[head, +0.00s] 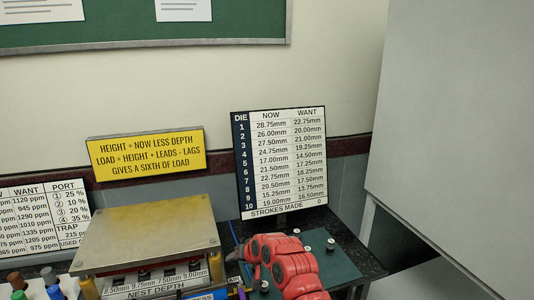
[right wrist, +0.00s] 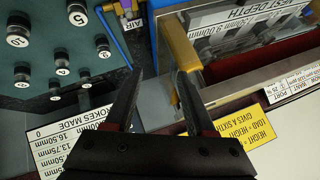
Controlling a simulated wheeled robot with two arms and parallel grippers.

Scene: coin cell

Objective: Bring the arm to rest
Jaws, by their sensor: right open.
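My right arm (head: 285,262), red, reaches in from the bottom of the head view. Its dark gripper (head: 238,254) is beside the right side of a press with a flat brass-coloured top plate (head: 150,236). In the right wrist view the gripper (right wrist: 157,88) has its two dark fingers spread apart with nothing between them. My left gripper is not in view.
A green mat (right wrist: 45,85) holds several dark numbered cylinders (right wrist: 78,15). A die chart (head: 282,165) reading "STROKES MADE 0" and a yellow sign (head: 147,154) stand at the back. Coloured-capped items (head: 17,281) are at lower left. A large grey panel (head: 460,130) bounds the right.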

